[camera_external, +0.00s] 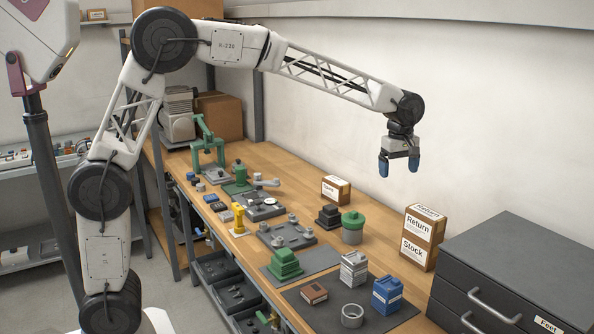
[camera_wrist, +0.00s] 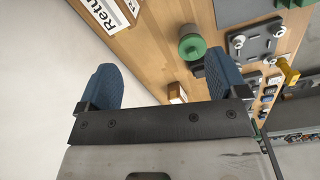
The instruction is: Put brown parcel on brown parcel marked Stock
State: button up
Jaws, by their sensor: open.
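A brown parcel labelled Return (camera_external: 425,222) sits on a brown parcel labelled Stock (camera_external: 416,253) at the right of the bench, beside the dark drawer unit. The Return parcel also shows at the top left of the wrist view (camera_wrist: 105,17); the Stock label cannot be made out there. A smaller brown parcel (camera_external: 336,189) with a white label I cannot read stands near the wall. It appears small between the fingers in the wrist view (camera_wrist: 177,92). My gripper (camera_external: 399,167) is open and empty, high above the bench, clear of all parcels.
Dark mats (camera_external: 322,261) in front hold several parts and boxes. The grey drawer unit (camera_external: 520,262) borders the stack on the right.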

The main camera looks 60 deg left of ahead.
jog(key=s+a+r+m, duration=0.2)
jog(key=s+a, duration=0.2)
jog(key=s, duration=0.3)
jog(key=s+a+r+m, duration=0.2)
jog(key=s+a, duration=0.1)
jog(key=s, duration=0.4)
jog(key=s+a+f+m, duration=0.3)
jog(key=s, duration=0.9)
jog(key=s+a+f+m+t, duration=0.1)
jog(key=s+a+f+m, duration=0.2)
jog(key=s, duration=0.9)
jog(key=s+a+f+m+t, duration=0.1)
jog(key=s+a+f+m, duration=0.2)
jog(key=s, duration=0.9)
jog(key=shift+s+a+m, duration=0.3)
jog(key=shift+s+m, duration=0.05)
jog(key=shift+m, duration=0.75)
